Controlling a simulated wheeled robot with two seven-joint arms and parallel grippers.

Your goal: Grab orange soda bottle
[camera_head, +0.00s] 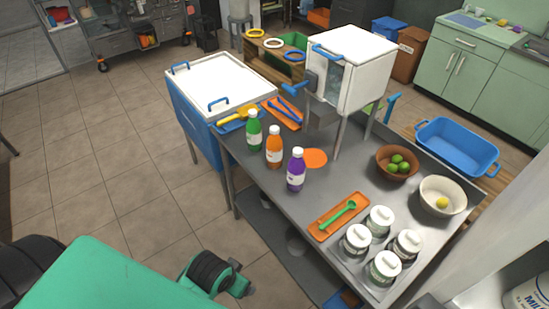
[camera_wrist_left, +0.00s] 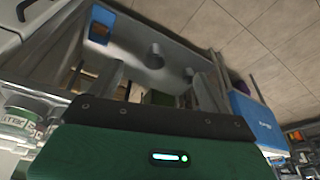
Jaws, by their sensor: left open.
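The orange soda bottle (camera_head: 274,147) stands upright on the grey metal table, with a white cap and pale label. It stands between a green bottle (camera_head: 254,129) on its left and a purple bottle (camera_head: 296,170) on its right. In the head view my green arm is low at the left, well short of the bottles, and no fingertips show. In the left wrist view my left gripper (camera_wrist_left: 155,118) shows as a dark housing across the lower middle. It is open, with nothing seen held. The orange bottle is not made out there. My right gripper is not in view.
The table (camera_head: 345,179) also holds an orange tray (camera_head: 325,228) with a green scoop, several lidded jars, a brown bowl (camera_head: 397,162) of limes and a white bowl (camera_head: 458,186). The white press (camera_head: 352,67) rises behind the bottles. A blue-and-white cooler (camera_head: 222,87) stands at the table's left end.

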